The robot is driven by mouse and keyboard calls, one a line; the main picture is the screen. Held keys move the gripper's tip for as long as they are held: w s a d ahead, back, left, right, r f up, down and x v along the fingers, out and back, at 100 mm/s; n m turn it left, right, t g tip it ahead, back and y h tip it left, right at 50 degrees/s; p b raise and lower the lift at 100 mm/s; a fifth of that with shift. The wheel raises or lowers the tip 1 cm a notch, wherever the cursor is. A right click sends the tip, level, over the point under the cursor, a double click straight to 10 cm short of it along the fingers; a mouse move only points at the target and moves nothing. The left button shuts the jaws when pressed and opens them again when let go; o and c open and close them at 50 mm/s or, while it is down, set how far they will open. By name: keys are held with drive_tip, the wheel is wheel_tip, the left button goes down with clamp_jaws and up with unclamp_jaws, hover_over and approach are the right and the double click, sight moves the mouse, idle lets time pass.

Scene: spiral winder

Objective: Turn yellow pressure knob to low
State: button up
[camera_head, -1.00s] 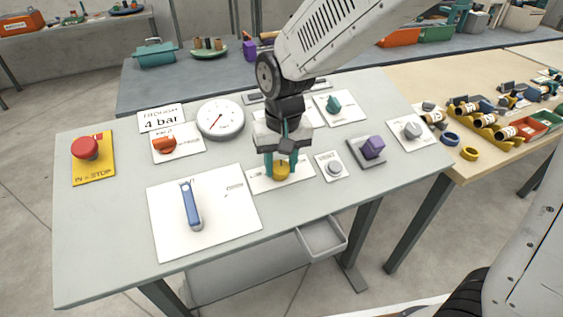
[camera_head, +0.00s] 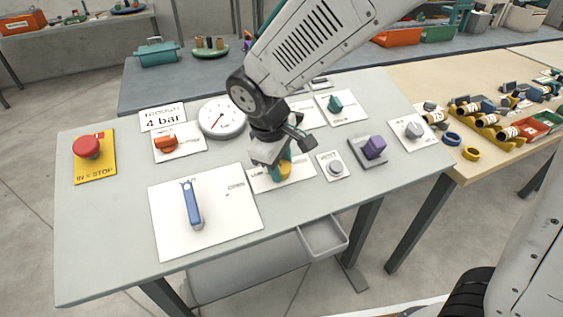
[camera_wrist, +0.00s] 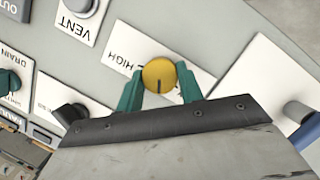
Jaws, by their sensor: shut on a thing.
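The yellow knob (camera_head: 285,172) sits on a white plate (camera_head: 303,172) near the front middle of the panel table. In the wrist view the yellow knob (camera_wrist: 159,75) lies between the two green fingers, with a dark pointer line on its face. The plate's word HIGH shows beside it in the wrist view; in the head view the word at the plate's left end is partly hidden. My gripper (camera_head: 279,165) is over the plate, turned and leaning, and shut on the yellow knob. It also shows in the wrist view (camera_wrist: 158,88).
A blue lever (camera_head: 192,206) on a large white plate is to the left. A grey vent button (camera_head: 335,167) and a purple knob (camera_head: 374,147) are close on the right. A round gauge (camera_head: 222,118) and a red stop button (camera_head: 87,146) stand farther left.

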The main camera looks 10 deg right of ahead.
drive_tip(key=n+t, duration=0.1)
drive_tip(key=n, duration=0.3)
drive_tip(key=shift+n, duration=0.3)
drive_tip(key=n+t, duration=0.1)
drive_tip(key=n, duration=0.3)
drive_tip(key=shift+s+n+t, duration=0.1)
drive_tip(key=shift+n+t, duration=0.2)
drive_tip(key=shift+t, duration=0.1)
drive_tip(key=o, duration=1)
drive_tip(key=v, duration=0.7)
drive_tip(key=shift+a+r, duration=0.25)
drive_tip(key=shift+r, duration=0.1)
drive_tip(key=shift+s, duration=0.15)
